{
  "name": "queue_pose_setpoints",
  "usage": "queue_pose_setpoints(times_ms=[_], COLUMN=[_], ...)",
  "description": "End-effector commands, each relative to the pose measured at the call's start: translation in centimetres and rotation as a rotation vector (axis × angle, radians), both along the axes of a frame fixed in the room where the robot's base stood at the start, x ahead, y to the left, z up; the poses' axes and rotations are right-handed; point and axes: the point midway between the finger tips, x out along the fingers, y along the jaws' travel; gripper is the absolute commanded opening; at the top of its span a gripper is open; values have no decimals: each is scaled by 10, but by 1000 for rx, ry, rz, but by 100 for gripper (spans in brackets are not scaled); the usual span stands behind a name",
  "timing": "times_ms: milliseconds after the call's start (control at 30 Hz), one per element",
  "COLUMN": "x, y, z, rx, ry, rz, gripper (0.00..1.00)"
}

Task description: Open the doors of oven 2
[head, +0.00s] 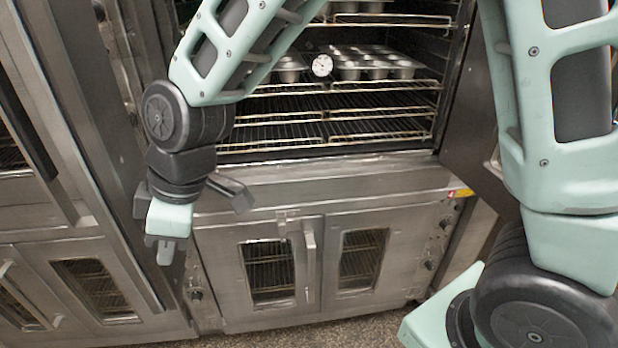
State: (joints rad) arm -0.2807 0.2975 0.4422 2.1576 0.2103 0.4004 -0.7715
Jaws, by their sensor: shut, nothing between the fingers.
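Stacked steel ovens stand in front of me; I cannot make out a number on any of them. The upper oven (330,175) stands open in front, with wire racks inside. The lower oven has a left door (222,275) and a right door (392,262), both shut, each with a glass window. An upright bar handle (310,262) sits where the two doors meet. My gripper (165,252) is shut and empty. It points down in front of the steelwork left of the lower doors, apart from the handle.
Muffin tins (375,66) and a round dial thermometer (322,65) are in the upper oven. Control knobs (430,265) line the lower oven's right side. Another oven with a windowed door (60,250) stands at left. Speckled floor (350,325) shows below.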

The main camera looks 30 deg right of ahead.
Motion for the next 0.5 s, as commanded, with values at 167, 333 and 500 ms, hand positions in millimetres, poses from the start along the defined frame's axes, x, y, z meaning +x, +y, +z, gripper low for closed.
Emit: queue_pose_setpoints(times_ms=[167, 333, 500], x=[3, 6, 7], y=[20, 28, 31], z=[-1, 0, 0], rx=[1, 0, 1], ry=[0, 1, 1], rz=[-46, -74, -84], gripper=[0, 0, 0])
